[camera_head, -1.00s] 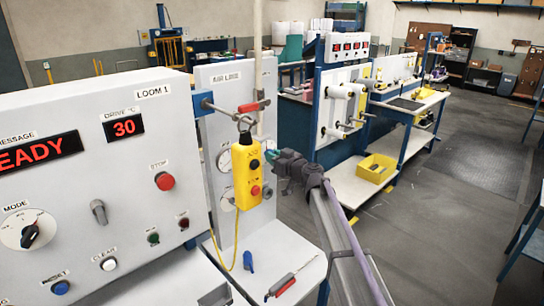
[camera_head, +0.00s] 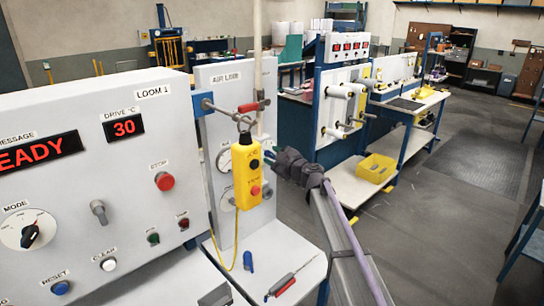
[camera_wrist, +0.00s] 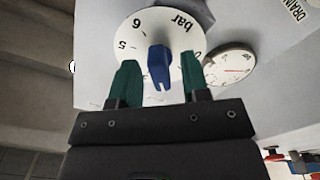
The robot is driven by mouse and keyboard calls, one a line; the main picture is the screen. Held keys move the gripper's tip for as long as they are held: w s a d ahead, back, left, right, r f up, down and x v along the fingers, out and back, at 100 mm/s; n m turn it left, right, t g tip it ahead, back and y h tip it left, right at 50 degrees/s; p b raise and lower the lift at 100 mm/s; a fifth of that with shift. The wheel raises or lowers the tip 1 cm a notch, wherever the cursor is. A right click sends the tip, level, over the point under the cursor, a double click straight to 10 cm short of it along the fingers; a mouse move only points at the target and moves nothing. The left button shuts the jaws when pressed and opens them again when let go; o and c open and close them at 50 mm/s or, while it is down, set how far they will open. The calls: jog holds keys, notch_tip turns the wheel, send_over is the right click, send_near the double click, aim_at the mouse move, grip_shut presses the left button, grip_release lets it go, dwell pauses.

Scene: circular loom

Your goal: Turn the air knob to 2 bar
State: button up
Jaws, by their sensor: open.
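The air knob (camera_wrist: 160,68) is a blue bar-shaped handle in the middle of a round white dial (camera_wrist: 137,40), seen upside down in the wrist view. "bar", 5, 6 and part of a 0 show; the lower scale is hidden, so I cannot tell the knob's setting. My gripper (camera_wrist: 160,80) is open, with a green finger on each side of the knob and a visible gap on both sides. In the head view my gripper (camera_head: 286,165) is at the AIR LINE panel (camera_head: 228,82); its fingertips and the knob are hidden behind the yellow pendant.
The yellow pendant (camera_head: 247,173) hangs from a hook in front of the panel, close to my gripper. A pressure gauge (camera_wrist: 230,66) sits beside the dial. A blue item (camera_head: 248,262) and a red-handled tool (camera_head: 284,286) lie on the shelf below.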

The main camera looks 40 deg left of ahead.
jog(key=s+d, duration=0.1)
jog(key=d, duration=0.6)
